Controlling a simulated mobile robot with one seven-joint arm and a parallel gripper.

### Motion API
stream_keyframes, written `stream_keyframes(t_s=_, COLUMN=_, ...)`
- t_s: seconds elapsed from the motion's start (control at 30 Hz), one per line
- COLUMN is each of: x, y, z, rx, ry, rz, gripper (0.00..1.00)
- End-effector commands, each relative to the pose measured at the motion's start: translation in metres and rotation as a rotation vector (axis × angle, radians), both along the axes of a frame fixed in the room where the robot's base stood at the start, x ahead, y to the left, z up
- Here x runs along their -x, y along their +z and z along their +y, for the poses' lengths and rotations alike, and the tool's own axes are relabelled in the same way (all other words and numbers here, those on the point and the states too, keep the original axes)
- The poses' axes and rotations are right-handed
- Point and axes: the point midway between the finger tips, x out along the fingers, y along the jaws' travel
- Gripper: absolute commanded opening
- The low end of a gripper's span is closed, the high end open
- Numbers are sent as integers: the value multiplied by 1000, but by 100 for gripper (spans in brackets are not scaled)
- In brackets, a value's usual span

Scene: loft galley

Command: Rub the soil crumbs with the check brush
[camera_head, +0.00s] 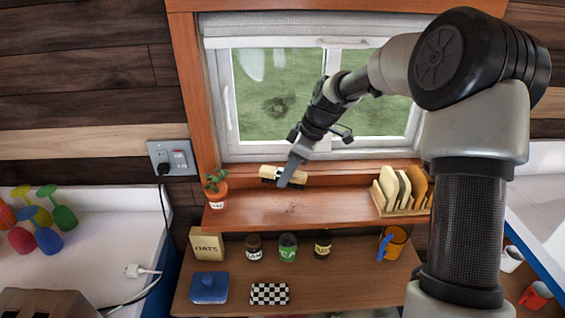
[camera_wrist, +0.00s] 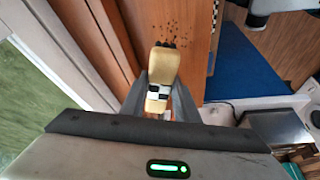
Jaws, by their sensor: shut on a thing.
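The check brush has a tan body with a black-and-white check band and dark bristles. It shows in the head view (camera_head: 272,171) over the back of the upper wooden shelf (camera_head: 330,206), below the window. My gripper (camera_head: 285,182) is shut on it, and in the wrist view the fingers (camera_wrist: 160,97) close on either side of the brush (camera_wrist: 163,67). The soil crumbs (camera_wrist: 176,32) are small dark specks scattered on the wood just beyond the brush's far end. In the head view they are faint on the shelf. I cannot tell whether the bristles touch the wood.
A potted plant (camera_head: 216,188) stands at the shelf's left end. A rack with boards (camera_head: 402,190) stands at the right. The lower shelf holds jars, an oats box (camera_head: 207,245), a blue dish (camera_head: 209,287), a checked cloth (camera_head: 270,294) and an orange mug (camera_head: 394,241). The upper shelf's middle is clear.

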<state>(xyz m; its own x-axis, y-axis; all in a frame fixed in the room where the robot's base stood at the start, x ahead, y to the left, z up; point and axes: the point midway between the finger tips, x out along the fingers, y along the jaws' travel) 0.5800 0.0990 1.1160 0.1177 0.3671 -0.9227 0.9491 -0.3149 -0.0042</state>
Motion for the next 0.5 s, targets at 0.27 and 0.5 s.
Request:
stream_keyframes(t_s=0.27, x=-17, y=13, z=11, rx=2, ry=223, rz=-2, gripper=10)
stream_keyframes(t_s=0.5, x=-17, y=0, z=11, rx=3, ry=227, rz=0, gripper=10)
